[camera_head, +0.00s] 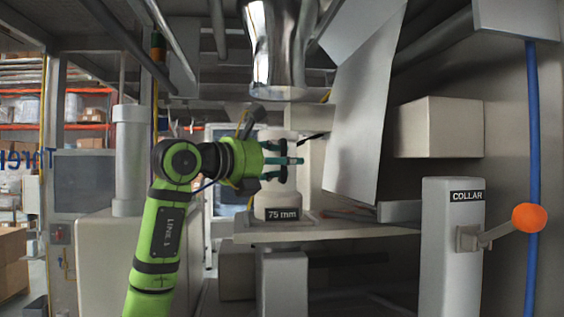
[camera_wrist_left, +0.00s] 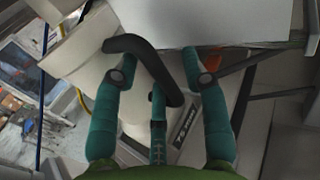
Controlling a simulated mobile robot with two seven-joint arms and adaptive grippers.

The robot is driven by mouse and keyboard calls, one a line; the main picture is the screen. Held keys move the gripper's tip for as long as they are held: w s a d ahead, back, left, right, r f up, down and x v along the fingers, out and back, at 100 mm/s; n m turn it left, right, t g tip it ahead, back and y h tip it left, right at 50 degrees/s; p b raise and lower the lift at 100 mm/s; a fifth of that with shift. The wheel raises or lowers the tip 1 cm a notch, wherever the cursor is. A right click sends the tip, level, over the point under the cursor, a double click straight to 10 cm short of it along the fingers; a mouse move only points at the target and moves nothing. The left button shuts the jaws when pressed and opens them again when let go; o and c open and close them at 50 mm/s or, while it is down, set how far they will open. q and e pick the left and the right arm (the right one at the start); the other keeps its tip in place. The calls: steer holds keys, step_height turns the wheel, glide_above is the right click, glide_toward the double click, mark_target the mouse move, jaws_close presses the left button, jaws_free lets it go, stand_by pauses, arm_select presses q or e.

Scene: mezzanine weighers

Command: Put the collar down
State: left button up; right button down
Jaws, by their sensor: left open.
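The collar (camera_head: 275,202) is a pale upright cylinder with a dark "75 mm" plate at its foot. It appears to stand on the left end of a grey shelf (camera_head: 345,233). My left gripper (camera_head: 292,161) is in front of its upper part, with green fingers spread. In the left wrist view a dark curved handle (camera_wrist_left: 146,58) lies between the open fingers, and the pale body (camera_wrist_left: 85,50) and plate show behind. I cannot tell whether the fingers touch the handle. My right gripper is not in view.
A grey post marked "COLLAR" (camera_head: 452,245) with an orange-knobbed lever (camera_head: 528,219) stands at the right. A shiny metal tube (camera_head: 278,45) hangs above the collar. A slanted grey panel (camera_head: 362,110) is close on the right.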

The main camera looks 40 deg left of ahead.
arm_select(q)
steer(key=s+a+b, duration=0.1)
steer(key=s+b, duration=0.2)
steer(key=s, duration=0.9)
steer(key=shift+r, duration=0.1)
stand_by(0.9)
